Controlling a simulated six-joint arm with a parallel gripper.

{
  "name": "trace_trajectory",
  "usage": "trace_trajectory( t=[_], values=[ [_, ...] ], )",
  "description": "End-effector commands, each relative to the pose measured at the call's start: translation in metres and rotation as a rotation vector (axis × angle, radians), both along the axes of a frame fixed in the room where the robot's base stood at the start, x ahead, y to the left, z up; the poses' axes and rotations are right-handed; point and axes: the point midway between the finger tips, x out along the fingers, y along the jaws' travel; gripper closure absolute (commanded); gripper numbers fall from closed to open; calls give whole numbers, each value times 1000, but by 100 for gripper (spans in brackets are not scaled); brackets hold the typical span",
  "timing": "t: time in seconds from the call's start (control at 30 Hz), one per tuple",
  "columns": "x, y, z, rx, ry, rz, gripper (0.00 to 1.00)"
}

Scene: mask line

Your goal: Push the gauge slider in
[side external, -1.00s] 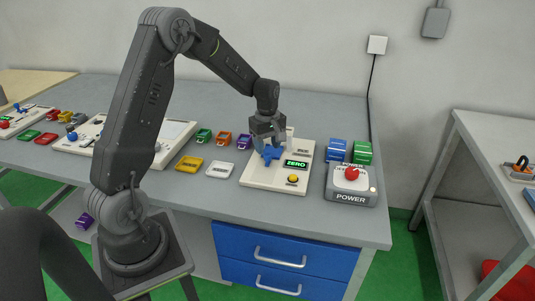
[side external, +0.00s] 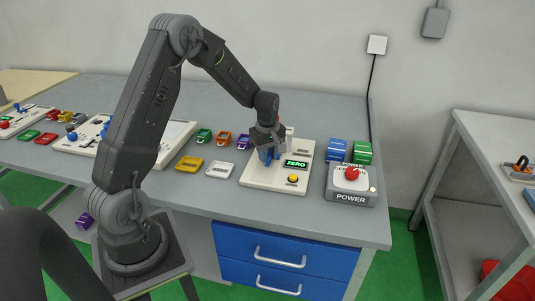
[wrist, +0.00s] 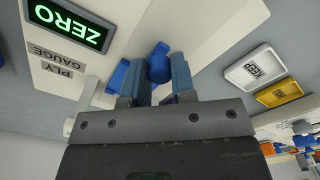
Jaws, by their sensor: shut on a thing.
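The ply gauge is a cream panel (side external: 258,179) with a green-lit ZERO display (side external: 297,164) and a yellow button (side external: 292,178). The wrist view shows the ZERO display (wrist: 68,20) and the PLY GAUGE label (wrist: 57,59) at upper left. My gripper (side external: 268,157) is low over the back left part of the panel. In the wrist view my gripper (wrist: 156,78) is shut on the blue slider handle (wrist: 159,62), which sits between its fingers. Another blue part (wrist: 118,74) shows just outside the left finger. The slider's lower part is hidden.
A grey POWER box (side external: 351,190) with a red knob stands right of the gauge. Blue (side external: 337,150) and green (side external: 362,152) boxes stand behind it. White (side external: 220,170) and yellow (side external: 190,164) trays lie left. The bench front between gauge and edge is clear.

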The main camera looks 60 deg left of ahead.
Motion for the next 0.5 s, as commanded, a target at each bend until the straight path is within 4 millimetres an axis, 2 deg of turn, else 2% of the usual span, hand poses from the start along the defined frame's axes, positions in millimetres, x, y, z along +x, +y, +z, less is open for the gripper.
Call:
trace_trajectory(
  t=[0.03,0.13,0.4,0.5],
  values=[
    [0,0,0,0,0,0,90],
    [0,0,0,0,0,0,100],
    [1,1,0,0,0,0,100],
    [8,8,0,1,-1,1,100]
  ],
)
